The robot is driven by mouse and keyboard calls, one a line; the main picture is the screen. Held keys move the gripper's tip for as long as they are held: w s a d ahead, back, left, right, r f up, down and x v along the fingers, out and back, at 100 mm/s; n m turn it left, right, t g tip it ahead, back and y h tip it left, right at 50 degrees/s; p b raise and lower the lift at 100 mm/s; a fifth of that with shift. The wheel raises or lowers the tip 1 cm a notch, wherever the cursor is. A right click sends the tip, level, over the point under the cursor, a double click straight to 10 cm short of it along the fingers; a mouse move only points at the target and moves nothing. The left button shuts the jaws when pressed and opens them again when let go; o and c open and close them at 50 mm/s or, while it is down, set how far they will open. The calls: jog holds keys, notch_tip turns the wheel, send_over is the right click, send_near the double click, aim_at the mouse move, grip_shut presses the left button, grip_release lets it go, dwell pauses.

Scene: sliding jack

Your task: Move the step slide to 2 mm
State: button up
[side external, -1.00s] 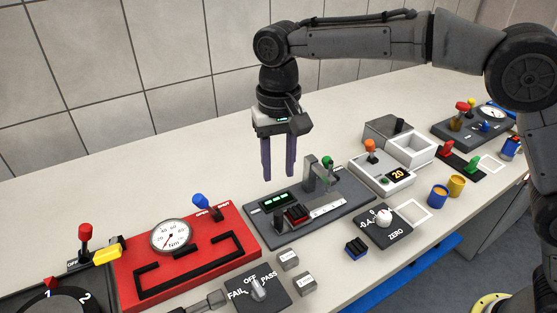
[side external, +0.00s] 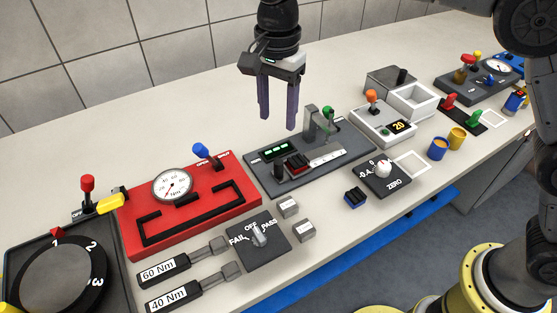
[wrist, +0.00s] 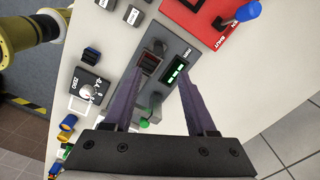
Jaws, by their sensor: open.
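The gauge fixture (side external: 350,165) is a dark grey plate near the middle of the bench in the side view. On it are a display with green marks (side external: 277,151), a pale ruled scale (side external: 327,155), a grey upright (side external: 311,120) and a green knob (side external: 328,113). A dark block with red (side external: 297,163), probably the step slide, sits at the scale's left end. It also shows in the wrist view (wrist: 150,64). The scale reading is too small to tell. My gripper (side external: 278,122) is open and empty above the fixture, apart from the block; its fingers (wrist: 162,80) straddle the view of it.
A red torque panel (side external: 220,205) with a dial and blue knob stands to the left. A grey box with an orange knob and display (side external: 385,128) stands to the right. A ZERO dial (side external: 385,175) and small blocks lie in front. The bench behind the fixture is clear.

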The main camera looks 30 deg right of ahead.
aim_at(278, 162)
notch_tip(278, 162, down, 14)
jog(key=m, duration=0.5)
jog(key=shift+s+f, duration=0.1)
jog(key=shift+f, duration=0.15)
dwell(0.3)
grip_shut()
jog(key=shift+r, duration=0.1)
dwell(1.2)
